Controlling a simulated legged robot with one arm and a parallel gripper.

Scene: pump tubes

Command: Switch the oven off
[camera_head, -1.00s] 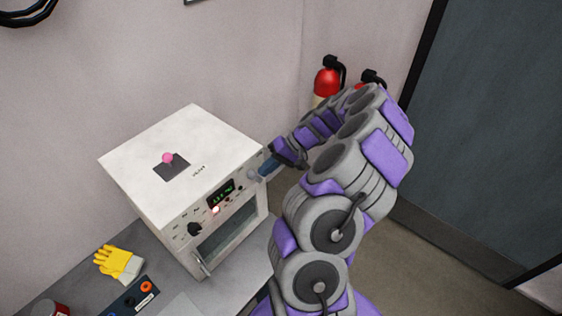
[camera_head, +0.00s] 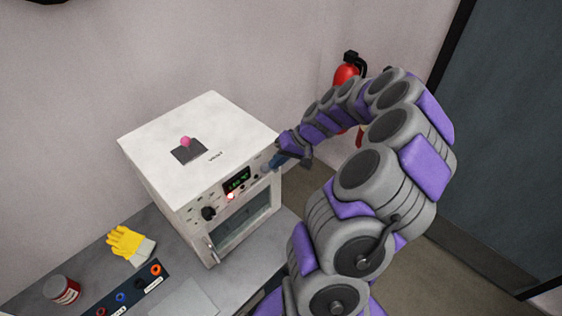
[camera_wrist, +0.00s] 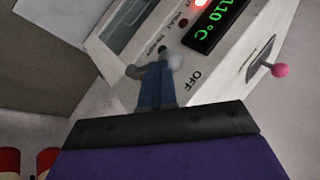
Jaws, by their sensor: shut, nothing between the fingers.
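The white oven (camera_head: 200,128) stands on a grey bench, its front panel facing lower right. Its green display (camera_head: 238,180) is lit and reads 110 °C in the wrist view (camera_wrist: 213,22). A red light (camera_head: 231,196) glows beside it. My gripper (camera_head: 270,165) is at the right end of the front panel. In the wrist view, my shut, empty gripper (camera_wrist: 154,72) is at the panel among the labels OFF (camera_wrist: 191,80), HEAT and STANDBY. The fingertips largely hide the control there, and I cannot tell whether they touch it.
A pink-tipped lever (camera_head: 186,143) stands on the oven top. A black knob (camera_head: 208,213) is on the panel's left. Yellow gloves (camera_head: 128,244), a red-labelled jar (camera_head: 62,290) and a connector strip (camera_head: 135,287) lie on the bench. Red fire extinguishers (camera_head: 346,76) are behind my arm.

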